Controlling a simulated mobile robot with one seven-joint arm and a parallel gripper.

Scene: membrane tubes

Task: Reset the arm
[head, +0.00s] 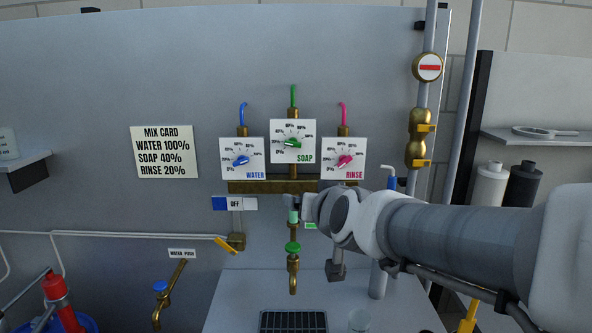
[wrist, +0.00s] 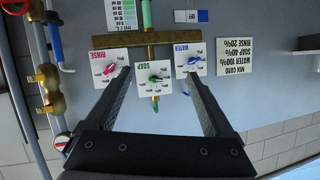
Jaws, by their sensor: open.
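My arm reaches in from the right in the head view, and my gripper (head: 308,207) is in front of the panel, below the dials. In the wrist view, which is upside down, the fingers of my gripper (wrist: 158,76) are wide apart with nothing between them. The soap dial (wrist: 155,78) with its green knob shows between the fingers, beyond them. The blue-knobbed water dial (head: 241,159), the soap dial (head: 293,142) and the pink-knobbed rinse dial (head: 343,160) sit above a brass manifold (head: 262,187). The exact knob settings are too small to read.
A mix card (head: 164,152) reads water 100%, soap 40%, rinse 20%. An OFF switch (head: 235,204) is left of my gripper. A green-handled tap (head: 293,262) hangs below it, over a drain grate (head: 293,322). Brass fittings (head: 416,138) and pipes stand at the right.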

